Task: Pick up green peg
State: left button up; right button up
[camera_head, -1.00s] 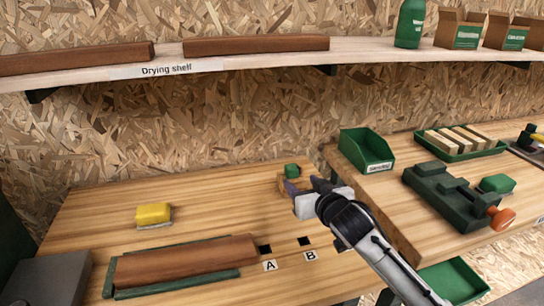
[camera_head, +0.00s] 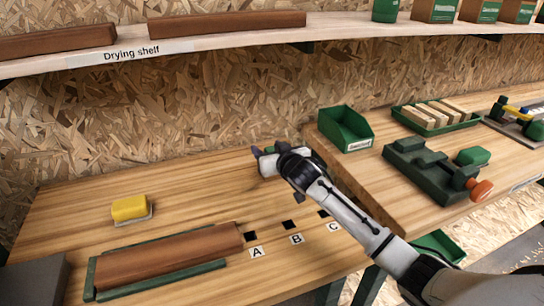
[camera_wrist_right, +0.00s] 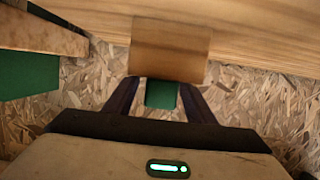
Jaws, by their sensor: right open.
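In the right wrist view, a green block end (camera_wrist_right: 161,93), seemingly the green peg, shows between the two fingers of my right gripper (camera_wrist_right: 160,98). The fingers are open, one on each side of it; I cannot tell whether they touch it. A wooden block (camera_wrist_right: 170,50) adjoins the green piece in that view. In the head view my right gripper (camera_head: 262,154) is at the back of the bench, and the hand and forearm hide most of what is there. I cannot make out the peg clearly in the head view. My left gripper is not in view.
Square holes labelled A (camera_head: 257,252), B (camera_head: 296,239) and C (camera_head: 333,227) lie in front of the arm. A brown board (camera_head: 170,258) and a yellow block (camera_head: 131,208) are at left. A green bin (camera_head: 346,128) and a dark green vise (camera_head: 430,170) stand at right. A shelf (camera_head: 200,46) runs above.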

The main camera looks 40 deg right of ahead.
jog(key=shift+w+f, duration=0.15)
jog(key=shift+w, duration=0.2)
jog(key=c, duration=1.2)
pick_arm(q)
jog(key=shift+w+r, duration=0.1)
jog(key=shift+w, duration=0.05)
